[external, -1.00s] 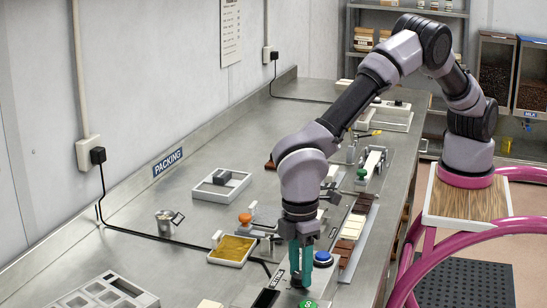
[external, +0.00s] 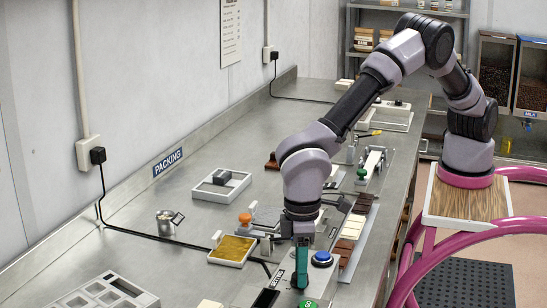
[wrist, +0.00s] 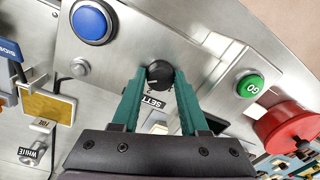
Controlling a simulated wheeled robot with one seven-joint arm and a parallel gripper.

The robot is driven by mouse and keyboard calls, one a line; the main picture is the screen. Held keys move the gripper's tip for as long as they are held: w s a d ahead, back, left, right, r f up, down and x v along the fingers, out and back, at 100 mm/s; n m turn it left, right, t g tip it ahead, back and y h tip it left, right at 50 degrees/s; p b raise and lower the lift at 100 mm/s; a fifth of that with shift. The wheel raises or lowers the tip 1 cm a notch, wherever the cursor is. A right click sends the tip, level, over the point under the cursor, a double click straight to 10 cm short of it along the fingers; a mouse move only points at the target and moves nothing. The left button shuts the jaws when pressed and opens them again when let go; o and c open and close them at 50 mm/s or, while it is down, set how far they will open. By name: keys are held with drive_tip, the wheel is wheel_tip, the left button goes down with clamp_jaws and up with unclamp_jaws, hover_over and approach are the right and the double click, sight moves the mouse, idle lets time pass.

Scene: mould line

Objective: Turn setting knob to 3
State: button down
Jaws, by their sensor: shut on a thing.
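The setting knob (wrist: 159,74) is small, round and black with a pale pointer mark on its left side in the wrist view. A partly covered "SETT..." label (wrist: 153,102) lies just below it; the scale numbers are too small to read surely. My gripper (wrist: 159,77) has its two teal fingers on either side of the knob, shut on it. In the external view my gripper (external: 302,284) points straight down at the panel, its fingers nearly in line, and the knob is hidden there.
A blue button (wrist: 92,21) and a green GO button (wrist: 249,85) flank the knob. A red round part (wrist: 287,128) lies at the wrist view's right. A tray of yellow material (external: 232,250) sits left of my gripper. Chocolate bars (external: 350,240) lie to the right.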

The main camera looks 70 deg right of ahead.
drive_tip(key=shift+c, duration=2.1)
unclamp_jaws()
drive_tip(key=shift+r, duration=0.1)
wheel_tip(320, 180, up, 11)
drive_tip(key=shift+d+f, duration=0.2)
drive_tip(key=shift+d, duration=0.05)
drive_tip(key=shift+w, duration=0.1)
